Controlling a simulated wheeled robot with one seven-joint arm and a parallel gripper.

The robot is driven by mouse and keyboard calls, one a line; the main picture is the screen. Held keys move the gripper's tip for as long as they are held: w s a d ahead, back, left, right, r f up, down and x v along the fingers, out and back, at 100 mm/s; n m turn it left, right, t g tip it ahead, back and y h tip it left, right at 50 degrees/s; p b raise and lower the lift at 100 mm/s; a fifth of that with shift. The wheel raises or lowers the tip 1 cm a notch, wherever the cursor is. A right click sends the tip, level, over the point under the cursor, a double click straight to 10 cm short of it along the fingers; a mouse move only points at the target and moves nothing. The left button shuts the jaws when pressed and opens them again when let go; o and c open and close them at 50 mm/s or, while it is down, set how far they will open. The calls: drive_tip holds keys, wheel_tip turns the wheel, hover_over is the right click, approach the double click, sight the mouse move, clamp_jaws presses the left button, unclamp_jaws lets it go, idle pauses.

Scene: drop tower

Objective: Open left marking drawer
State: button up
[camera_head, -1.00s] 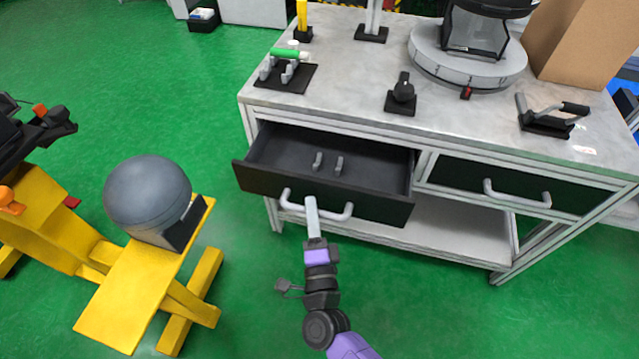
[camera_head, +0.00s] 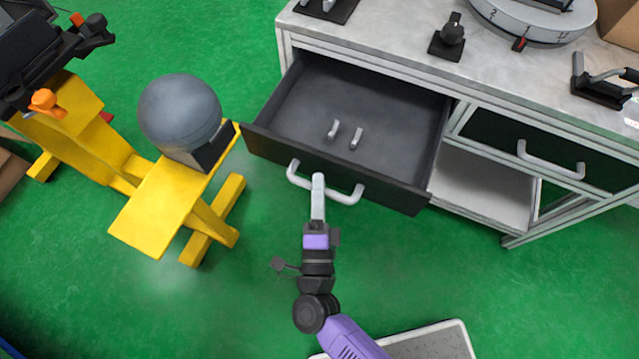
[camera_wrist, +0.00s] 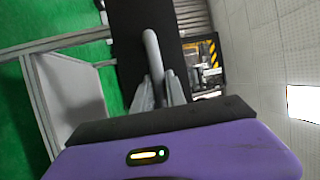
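The left drawer (camera_head: 360,95) of the workbench is pulled well out, with a dark front and a grey handle (camera_head: 345,198). Two small grey upright pegs or brackets stand on its floor. My gripper (camera_head: 318,185) is at the middle of the handle, in front of the drawer. In the wrist view, the fingers (camera_wrist: 158,88) close in on the handle bar (camera_wrist: 151,45) from both sides, against the dark drawer front (camera_wrist: 133,60). The exact finger contact is partly hidden.
The right drawer (camera_head: 500,150) is shut, with its own handle (camera_head: 550,165). A yellow stand (camera_head: 160,210) with a grey ball (camera_head: 180,112) is left of the open drawer. A black knob (camera_head: 452,35) sits on the benchtop (camera_head: 400,45).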

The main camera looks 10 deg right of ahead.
drive_tip(key=o, duration=0.4)
drive_tip(key=v, duration=0.7)
drive_tip(key=shift+s, duration=0.35)
drive_tip(key=shift+a+f, duration=0.1)
drive_tip(key=shift+a, duration=0.05)
